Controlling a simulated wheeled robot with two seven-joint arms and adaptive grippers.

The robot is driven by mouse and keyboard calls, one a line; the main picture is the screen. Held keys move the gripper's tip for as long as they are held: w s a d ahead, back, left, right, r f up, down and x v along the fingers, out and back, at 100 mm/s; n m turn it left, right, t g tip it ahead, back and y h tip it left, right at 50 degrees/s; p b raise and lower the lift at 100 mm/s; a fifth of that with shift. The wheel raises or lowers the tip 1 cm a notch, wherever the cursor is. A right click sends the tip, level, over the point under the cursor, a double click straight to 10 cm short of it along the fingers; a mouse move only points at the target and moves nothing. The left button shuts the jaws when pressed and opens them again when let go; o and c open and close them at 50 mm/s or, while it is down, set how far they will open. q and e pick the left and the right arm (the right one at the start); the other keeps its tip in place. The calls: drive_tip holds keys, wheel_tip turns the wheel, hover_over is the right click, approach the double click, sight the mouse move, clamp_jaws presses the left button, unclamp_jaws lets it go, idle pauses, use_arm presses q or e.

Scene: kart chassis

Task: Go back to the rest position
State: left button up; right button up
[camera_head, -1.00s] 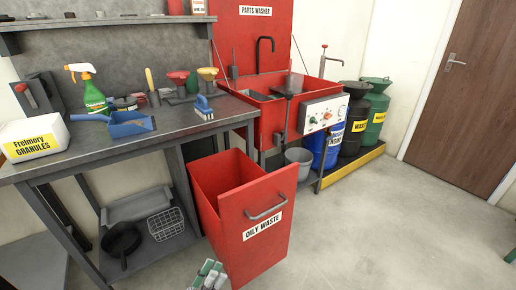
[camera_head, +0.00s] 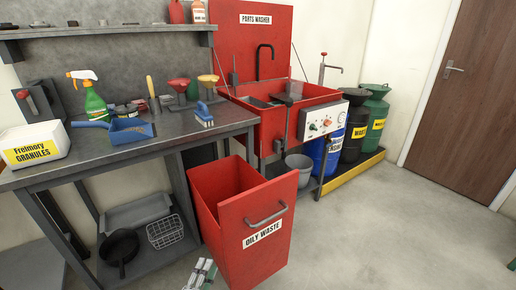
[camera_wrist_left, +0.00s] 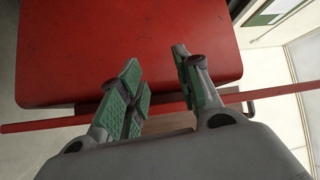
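My left gripper (camera_head: 201,272) shows at the bottom edge of the head view, in front of the left side of the red oily waste bin (camera_head: 262,213). In the left wrist view the left gripper (camera_wrist_left: 158,62) has its two green-padded fingers apart, with nothing between them. A red surface (camera_wrist_left: 130,30) lies beyond the fingers there, with a red edge crossing behind them. My right gripper is in neither view.
A grey workbench (camera_head: 100,160) stands at the left, carrying a granules container (camera_head: 34,145), a spray bottle (camera_head: 93,100) and a blue dustpan (camera_head: 130,130). A red parts washer (camera_head: 272,122) and several drums stand behind. The floor (camera_head: 385,220) at the right is clear.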

use_arm(q)
drive_tip(key=a+f+n+g+y, duration=0.35)
drive_tip(key=f+n+g, duration=0.3)
drive_tip(key=n, duration=0.65)
drive_tip(key=s+d+n+g+h, duration=0.1)
drive_tip(key=s+d+g, duration=0.2)
drive_tip(key=s, duration=0.5)
drive_tip(key=s+d+r+n+g+h, duration=0.1)
drive_tip(key=s+d+g, duration=0.3)
drive_tip(key=s, duration=0.5)
drive_tip(key=shift+s+d+r+n+p, duration=0.25)
drive_tip(key=shift+n+p, duration=0.2)
drive_tip(key=shift+n, duration=0.35)
drive_tip(key=shift+a+f+p, duration=0.1)
drive_tip(key=shift+f+p, duration=0.15)
drive_tip(key=shift+p, duration=0.45)
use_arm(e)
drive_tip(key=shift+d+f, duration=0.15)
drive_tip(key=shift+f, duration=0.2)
